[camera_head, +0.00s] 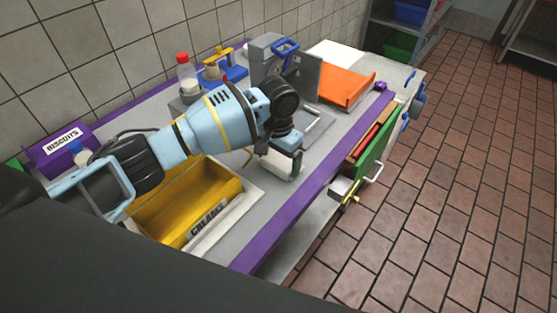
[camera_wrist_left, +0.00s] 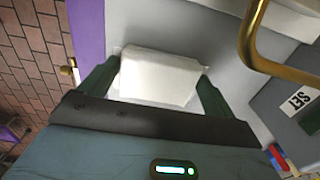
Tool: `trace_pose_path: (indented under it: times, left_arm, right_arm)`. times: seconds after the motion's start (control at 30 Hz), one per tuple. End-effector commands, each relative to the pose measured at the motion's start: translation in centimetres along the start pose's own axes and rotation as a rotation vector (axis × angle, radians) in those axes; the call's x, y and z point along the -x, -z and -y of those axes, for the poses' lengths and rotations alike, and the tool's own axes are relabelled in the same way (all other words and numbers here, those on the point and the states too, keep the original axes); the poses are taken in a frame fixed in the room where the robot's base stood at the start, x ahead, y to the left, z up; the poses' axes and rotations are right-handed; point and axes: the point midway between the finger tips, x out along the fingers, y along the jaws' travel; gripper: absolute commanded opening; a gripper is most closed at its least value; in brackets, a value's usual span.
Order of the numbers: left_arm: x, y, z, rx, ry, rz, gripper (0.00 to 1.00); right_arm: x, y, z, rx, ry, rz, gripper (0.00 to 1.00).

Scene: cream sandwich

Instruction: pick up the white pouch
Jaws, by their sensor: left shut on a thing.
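The white pouch (camera_head: 278,166) is at my left gripper (camera_head: 283,157), over the grey worktop just right of the yellow bin. In the left wrist view the white pouch (camera_wrist_left: 158,76) fills the space between the two dark green fingers of my left gripper (camera_wrist_left: 160,80). The gripper is shut on it, with one finger against each side. I cannot tell whether the pouch rests on the worktop or is just above it. My right gripper is not in view.
The yellow bin (camera_head: 236,190) marked CREAMS stands left of the pouch, and a purple BISCUITS bin (camera_head: 52,153) is farther left. An orange tray (camera_head: 345,86), a grey machine (camera_head: 266,58) and a red-capped bottle (camera_head: 186,75) stand behind. A purple edge (camera_head: 300,202) borders the worktop's front.

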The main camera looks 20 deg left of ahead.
Motion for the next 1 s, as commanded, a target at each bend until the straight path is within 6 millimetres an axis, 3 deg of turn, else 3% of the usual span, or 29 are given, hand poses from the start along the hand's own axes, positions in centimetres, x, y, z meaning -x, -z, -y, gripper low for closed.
trace_pose_path:
  times: [0.2, 0.7, 1.0]
  left_arm:
    - [3.0, 0.1, 0.0, -0.001, -0.001, -0.005, 0.68]
    - [3.7, 1.3, -12.1, -0.004, -0.003, 0.001, 0.68]
    - [4.1, 1.7, -15.5, 0.000, 0.000, 0.000, 0.68]
  right_arm:
    - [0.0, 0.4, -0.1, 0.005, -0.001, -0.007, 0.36]
    - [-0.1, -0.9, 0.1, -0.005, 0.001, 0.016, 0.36]
    - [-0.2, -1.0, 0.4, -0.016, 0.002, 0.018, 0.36]
